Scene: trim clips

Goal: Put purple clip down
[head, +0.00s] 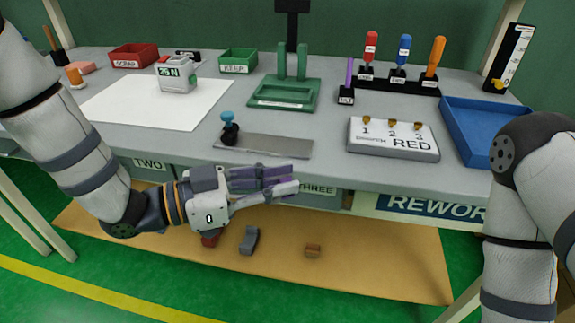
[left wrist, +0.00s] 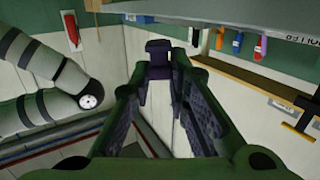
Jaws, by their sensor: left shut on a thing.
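My left gripper (head: 293,178) reaches in from the left in front of the bench's front edge, above the tan mat on the floor. The clip is in the air, apart from bench and mat. My right arm stands at the right of the head view, but its gripper is not in view.
The tan mat (head: 380,262) holds a red piece (head: 210,240), a grey piece (head: 250,240) and a brown piece (head: 313,251). On the bench are a metal plate (head: 270,146), a green press (head: 285,92), a RED counter block (head: 393,140) and a blue tray (head: 465,125). The white sheet (head: 120,103) has bare room.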

